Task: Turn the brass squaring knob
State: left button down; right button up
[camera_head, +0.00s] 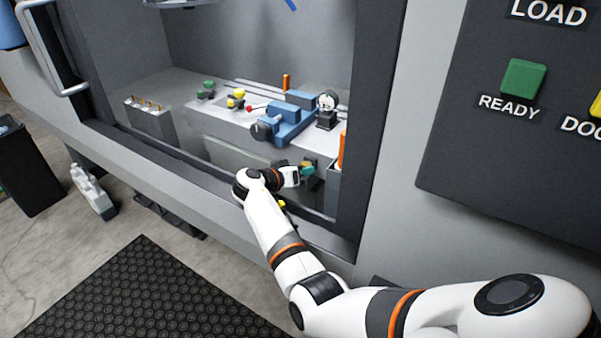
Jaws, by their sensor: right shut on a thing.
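My right arm reaches from the lower right into the booth opening. My right gripper (306,170) is at the front of the raised bench, below and right of the blue vise (286,122). My left gripper is not in view.
The bench (215,118) carries green and yellow knobs (236,97), a red-tipped lever and a round dial gauge (327,102). An orange upright piece (342,150) stands close right of my gripper. The door frame (372,110) bounds the opening; a panel with a green READY button (523,79) is at right.

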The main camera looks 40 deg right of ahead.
jog(key=shift+r, duration=0.15)
jog(key=o, duration=1)
jog(key=shift+d, duration=0.1)
jog(key=b+v, duration=0.2)
jog(key=v, duration=1)
